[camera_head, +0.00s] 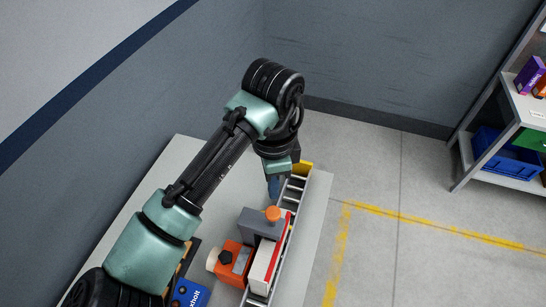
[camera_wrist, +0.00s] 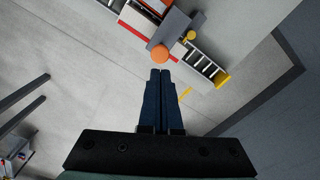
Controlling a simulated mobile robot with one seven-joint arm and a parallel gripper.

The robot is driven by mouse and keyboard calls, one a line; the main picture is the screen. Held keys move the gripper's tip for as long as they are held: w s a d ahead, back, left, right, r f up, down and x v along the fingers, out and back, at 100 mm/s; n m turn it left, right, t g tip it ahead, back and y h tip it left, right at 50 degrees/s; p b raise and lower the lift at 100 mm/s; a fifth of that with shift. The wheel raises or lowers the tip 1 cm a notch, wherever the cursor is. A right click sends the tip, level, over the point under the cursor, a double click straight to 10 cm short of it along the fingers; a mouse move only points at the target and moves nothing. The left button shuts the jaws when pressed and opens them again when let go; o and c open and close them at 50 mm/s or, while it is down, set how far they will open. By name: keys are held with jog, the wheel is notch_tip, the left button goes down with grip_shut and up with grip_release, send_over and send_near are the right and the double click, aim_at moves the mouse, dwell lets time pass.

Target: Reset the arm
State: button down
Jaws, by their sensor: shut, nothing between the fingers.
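My gripper (camera_wrist: 160,78) shows in the wrist view with its two dark blue fingers closed together and nothing between them. In the head view my gripper (camera_head: 273,187) points down over the far end of the grey table, beside the model catwalk (camera_head: 290,200). My arm is bent, reaching from the lower left to the upper middle. An orange round knob (camera_head: 272,213) stands on a grey block (camera_head: 258,223) by the catwalk. In the wrist view the orange knob (camera_wrist: 160,54) appears just beyond the fingertips; I cannot tell the gap.
On the grey table (camera_head: 312,215) are an orange part (camera_head: 235,262) and a blue box (camera_head: 190,293), partly behind my arm. A shelf (camera_head: 498,176) with a blue bin (camera_head: 508,158) stands at the right. Walls rise behind. The floor with yellow lines (camera_head: 440,225) is clear.

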jog(key=w+d+r+t+h+b, duration=0.2)
jog(key=w+d+r+t, duration=0.1)
jog(key=d, duration=0.3)
jog(key=w+d+r+t+h+b, duration=0.2)
jog(key=w+d+r+t, duration=0.15)
jog(key=d, duration=0.25)
jog(key=w+d+r+n+t+h+b, duration=0.25)
jog(key=d+r+t+b, duration=0.2)
jog(key=r, duration=0.55)
jog(key=s+a+r+n+t+h+b, duration=0.2)
jog(key=s+a+r+n+t+b, duration=0.15)
jog(key=r+t, duration=0.65)
jog(key=s+a+r+n+t+y+b, duration=0.2)
jog(key=s+a+r+n+t+y, duration=0.4)
jog(key=s+a, duration=0.6)
notch_tip(320, 180, up, 4)
jog(key=a+n+y, duration=0.1)
jog(key=n+y, duration=0.1)
jog(key=n, duration=0.1)
jog(key=shift+s+f+n, duration=0.25)
jog(key=shift+s+n, duration=0.05)
jog(key=shift+s, duration=0.1)
jog(key=shift+d, duration=0.15)
